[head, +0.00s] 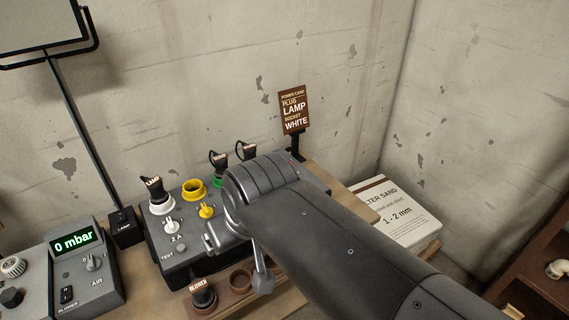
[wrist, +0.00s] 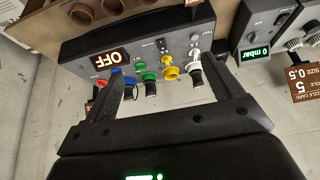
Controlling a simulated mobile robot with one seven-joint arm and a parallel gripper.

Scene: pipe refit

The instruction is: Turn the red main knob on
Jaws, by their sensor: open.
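The grey power panel (head: 185,245) stands on the bench in the head view, its right part hidden behind my arm. The wrist view shows it upside down, with a lit OFF display (wrist: 109,58). A small red part (wrist: 101,85) shows beside the left finger in the wrist view, partly covered by it. I cannot tell whether it is the main knob or a socket. The red knob is not seen in the head view.
White, yellow (wrist: 170,73), green (wrist: 147,76) and blue sockets line the panel, some with black plugs. A pressure box (head: 75,265) reading 0 mbar stands left. A brown card (head: 294,110) stands behind my arm, and a filter sand bag (head: 400,215) lies right.

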